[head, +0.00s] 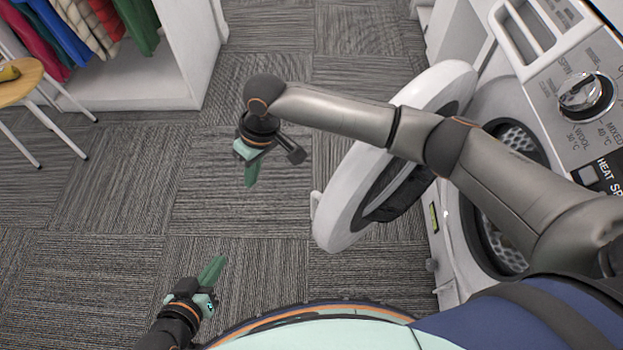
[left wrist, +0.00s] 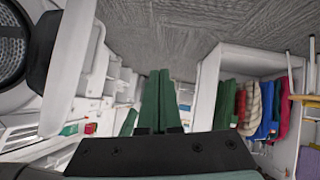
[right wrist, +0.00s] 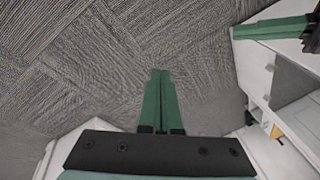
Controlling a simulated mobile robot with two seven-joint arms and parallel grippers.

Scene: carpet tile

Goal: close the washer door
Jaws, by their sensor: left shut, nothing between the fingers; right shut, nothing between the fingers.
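The washer (head: 450,255) stands at the right of the head view. Its round white door (head: 338,222) with a dark inner side is swung wide open, and the perforated drum shows behind my right arm. My right arm crosses over the door and hides part of its rim. My right gripper (head: 251,176) is shut and empty, left of the door and apart from it. My left gripper (head: 214,268) is shut and empty over the carpet, lower left of the door. The drum (left wrist: 12,50) also shows at the left wrist view's top left.
A white open wardrobe (head: 185,70) with hanging clothes stands at the upper left. A small wooden-topped stool (head: 22,82) is at the left edge. The carpet (head: 110,200) between these and the door is clear. The washer's control panel (head: 560,70) faces up at the right.

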